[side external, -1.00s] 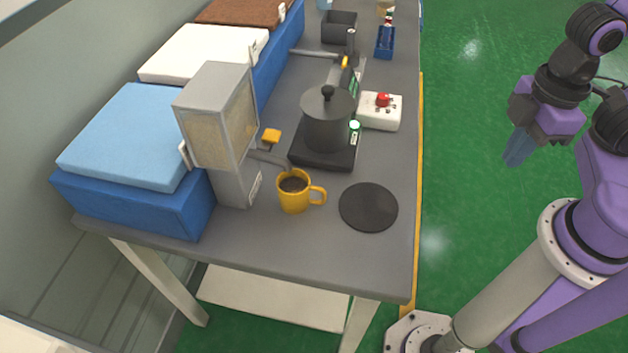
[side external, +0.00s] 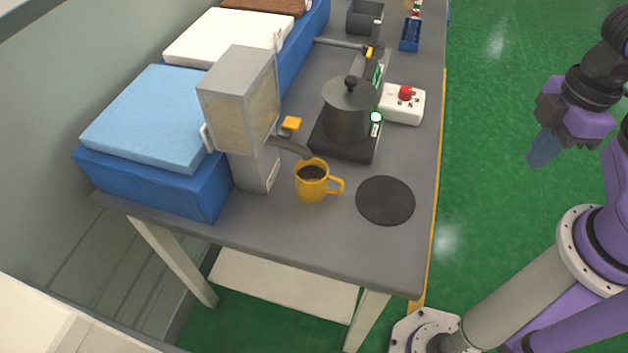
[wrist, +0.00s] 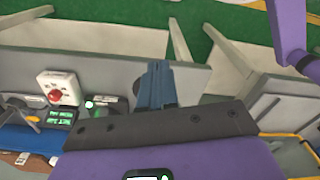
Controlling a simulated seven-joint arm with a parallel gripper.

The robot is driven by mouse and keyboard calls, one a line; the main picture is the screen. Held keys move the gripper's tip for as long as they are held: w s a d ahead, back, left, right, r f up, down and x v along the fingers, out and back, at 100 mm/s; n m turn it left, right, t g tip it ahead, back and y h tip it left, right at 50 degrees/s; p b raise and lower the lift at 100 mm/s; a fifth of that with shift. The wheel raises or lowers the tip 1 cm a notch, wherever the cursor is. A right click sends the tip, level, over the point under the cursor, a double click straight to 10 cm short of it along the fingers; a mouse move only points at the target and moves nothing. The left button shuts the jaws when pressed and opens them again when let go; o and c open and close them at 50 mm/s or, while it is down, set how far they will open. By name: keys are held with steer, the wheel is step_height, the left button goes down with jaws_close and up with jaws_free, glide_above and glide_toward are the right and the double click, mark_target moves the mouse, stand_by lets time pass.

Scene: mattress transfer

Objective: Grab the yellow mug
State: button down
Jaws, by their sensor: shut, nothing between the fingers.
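The yellow mug (side external: 312,181) stands upright on the grey table, with dark contents inside and its handle toward the right. It sits under the spout of a grey dispenser (side external: 243,110). A black round disc (side external: 385,200) lies flat to its right. My gripper (side external: 539,150) is off to the right of the table, above the green floor, well apart from the mug. In the wrist view my blue fingers (wrist: 157,84) are together with nothing between them. I cannot see the mug in the wrist view.
A dark pot (side external: 347,110) stands on a black base behind the mug. A white box with a red button (side external: 403,103) is near the table's right edge. Blue mattresses (side external: 150,120) lie at the left. The front strip of the table (side external: 310,240) is clear.

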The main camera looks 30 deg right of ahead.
steer(key=shift+c, duration=0.7)
jaws_free()
